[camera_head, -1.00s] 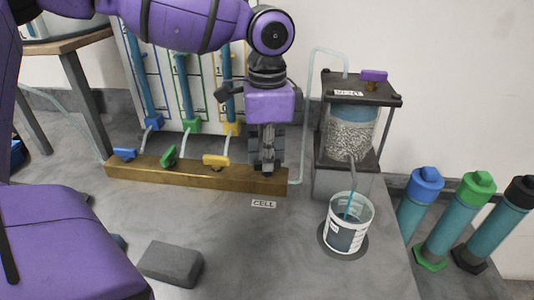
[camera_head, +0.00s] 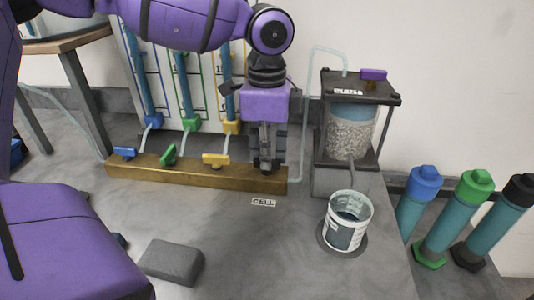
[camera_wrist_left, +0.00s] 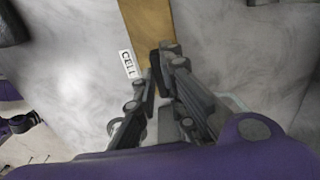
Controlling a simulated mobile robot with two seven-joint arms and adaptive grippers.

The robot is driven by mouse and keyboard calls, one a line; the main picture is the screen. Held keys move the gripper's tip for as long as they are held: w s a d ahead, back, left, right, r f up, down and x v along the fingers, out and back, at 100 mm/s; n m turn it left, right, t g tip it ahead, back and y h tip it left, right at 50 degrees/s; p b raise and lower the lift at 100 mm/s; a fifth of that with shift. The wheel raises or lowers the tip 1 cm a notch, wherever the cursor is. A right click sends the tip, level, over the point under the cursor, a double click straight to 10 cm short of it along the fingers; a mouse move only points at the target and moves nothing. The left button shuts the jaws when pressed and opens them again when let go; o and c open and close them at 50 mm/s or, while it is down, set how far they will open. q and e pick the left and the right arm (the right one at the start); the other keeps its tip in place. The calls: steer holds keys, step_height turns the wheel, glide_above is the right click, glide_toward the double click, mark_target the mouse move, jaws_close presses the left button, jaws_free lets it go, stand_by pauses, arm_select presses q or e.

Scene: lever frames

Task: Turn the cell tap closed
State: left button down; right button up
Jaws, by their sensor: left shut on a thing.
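The brass manifold bar (camera_head: 190,176) lies on the grey bench with blue (camera_head: 124,153), green (camera_head: 168,155) and yellow (camera_head: 215,159) tap handles on it. The CELL label (camera_head: 264,202) lies in front of its right end; it also shows in the left wrist view (camera_wrist_left: 128,64). My left gripper (camera_head: 266,165) points down at that end of the bar, above the label. Its fingers (camera_wrist_left: 160,75) are shut on the cell tap, a dark handle mostly hidden between them. My right gripper is not in view.
The filter cell (camera_head: 352,130) with a purple tap (camera_head: 374,75) stands right of the bar. A white beaker (camera_head: 347,220) stands below its spout. A grey block (camera_head: 172,262) lies at front left. Capped bottles (camera_head: 420,200) stand at far right. The front middle of the bench is clear.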

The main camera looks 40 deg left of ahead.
arm_select(q)
steer(key=c, duration=1.8)
jaws_free()
steer(key=shift+r, duration=0.1)
step_height(320, 180, up, 12)
steer(key=shift+f, duration=0.1)
